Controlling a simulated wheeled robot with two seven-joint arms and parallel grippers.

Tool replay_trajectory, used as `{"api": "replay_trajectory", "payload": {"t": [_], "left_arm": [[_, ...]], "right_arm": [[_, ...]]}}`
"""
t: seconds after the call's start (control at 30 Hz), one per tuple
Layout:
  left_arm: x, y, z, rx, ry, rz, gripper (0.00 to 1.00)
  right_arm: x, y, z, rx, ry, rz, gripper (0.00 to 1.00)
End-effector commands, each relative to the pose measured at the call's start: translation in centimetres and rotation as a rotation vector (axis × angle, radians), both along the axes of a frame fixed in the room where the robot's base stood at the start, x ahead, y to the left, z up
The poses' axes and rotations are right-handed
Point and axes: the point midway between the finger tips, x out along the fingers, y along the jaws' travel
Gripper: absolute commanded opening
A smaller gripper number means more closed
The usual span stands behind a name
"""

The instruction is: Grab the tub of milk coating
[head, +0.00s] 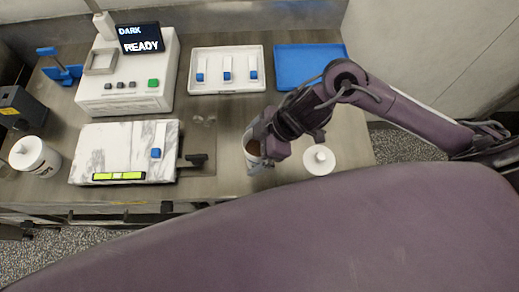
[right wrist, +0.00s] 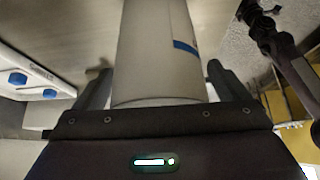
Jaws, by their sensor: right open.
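A white tub (head: 258,163) with brown content showing at its top stands on the right part of the bench, partly hidden by my right gripper (head: 268,138). In the right wrist view the tub (right wrist: 158,55) fills the space between the two fingers and has a blue stripe on its side. My right gripper (right wrist: 158,90) is open around it; I cannot tell whether the fingers touch it. Another white tub (head: 35,157), with its lid on, stands at the bench's left end. I cannot read either label. My left gripper is not in view.
A white round lid (head: 319,160) with a knob lies right of the tub. A machine (head: 128,80) reading "DARK READY", a marble slab (head: 110,160) with a level (head: 118,176), a white tray (head: 227,50) of blue-ended pieces and a blue tray (head: 305,62) occupy the bench.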

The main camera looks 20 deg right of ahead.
Motion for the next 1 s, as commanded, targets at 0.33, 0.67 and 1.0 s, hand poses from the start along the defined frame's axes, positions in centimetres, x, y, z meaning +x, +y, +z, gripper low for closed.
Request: {"api": "replay_trajectory", "payload": {"t": [0.33,0.67,1.0], "left_arm": [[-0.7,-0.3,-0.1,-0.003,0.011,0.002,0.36],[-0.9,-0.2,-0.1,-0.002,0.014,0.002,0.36],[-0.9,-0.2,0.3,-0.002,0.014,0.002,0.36]], "right_arm": [[0.0,0.0,0.0,0.000,0.000,0.000,0.52],[0.1,0.0,0.1,0.001,-0.002,-0.001,0.35],[0.2,0.0,2.9,0.002,-0.007,0.001,0.35]]}}
